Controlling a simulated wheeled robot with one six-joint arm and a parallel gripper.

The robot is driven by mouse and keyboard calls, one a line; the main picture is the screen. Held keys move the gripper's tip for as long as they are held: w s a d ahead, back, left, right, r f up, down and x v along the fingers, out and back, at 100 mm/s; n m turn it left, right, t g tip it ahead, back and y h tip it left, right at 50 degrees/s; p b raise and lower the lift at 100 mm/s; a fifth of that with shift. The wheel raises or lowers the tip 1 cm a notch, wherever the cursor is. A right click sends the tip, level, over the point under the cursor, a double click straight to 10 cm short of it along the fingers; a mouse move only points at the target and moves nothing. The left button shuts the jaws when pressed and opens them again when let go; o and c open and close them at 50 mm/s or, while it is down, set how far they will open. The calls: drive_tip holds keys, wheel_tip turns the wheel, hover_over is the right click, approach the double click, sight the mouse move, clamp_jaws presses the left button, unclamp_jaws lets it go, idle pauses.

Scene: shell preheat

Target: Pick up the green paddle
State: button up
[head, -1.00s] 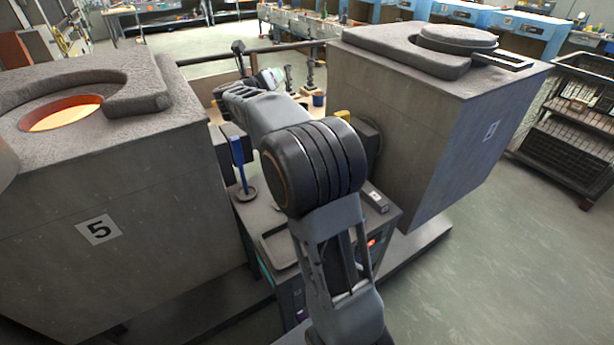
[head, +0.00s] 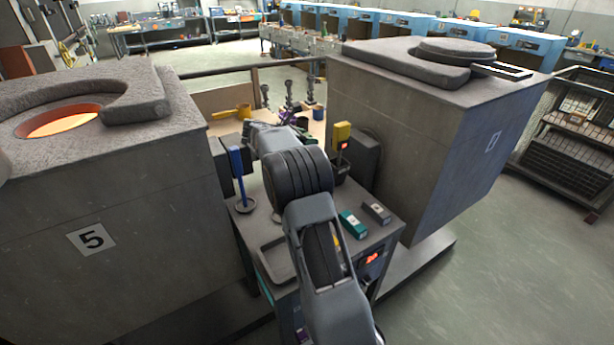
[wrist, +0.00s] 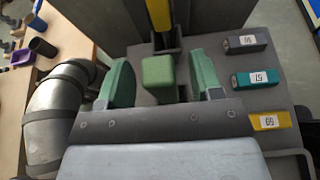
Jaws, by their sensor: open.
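A green block-shaped piece (wrist: 158,78), which looks like the green paddle's upper end, stands between the fingers of my gripper (wrist: 160,70) in the wrist view. The fingers have green pads and are open, with a gap on each side of the piece. The lower part of the green paddle is hidden. In the head view my arm covers the green paddle and the gripper. A blue paddle (head: 238,172) stands upright at the cart's left. A yellow paddle (head: 342,136) stands at its back right, and also shows at the top of the wrist view (wrist: 159,14).
Large grey furnaces flank the cart; the left one (head: 90,190) has a glowing opening (head: 60,122). On the cart top lie a teal block (head: 352,224), a grey block (head: 377,213), a yellow block (wrist: 270,121) and a shallow tray (head: 272,264). A wooden bench stands behind.

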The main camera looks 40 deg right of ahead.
drive_tip(key=shift+x, duration=1.2)
drive_tip(key=c, duration=0.9)
drive_tip(key=shift+c, duration=0.5)
drive_tip(key=shift+r, duration=0.15)
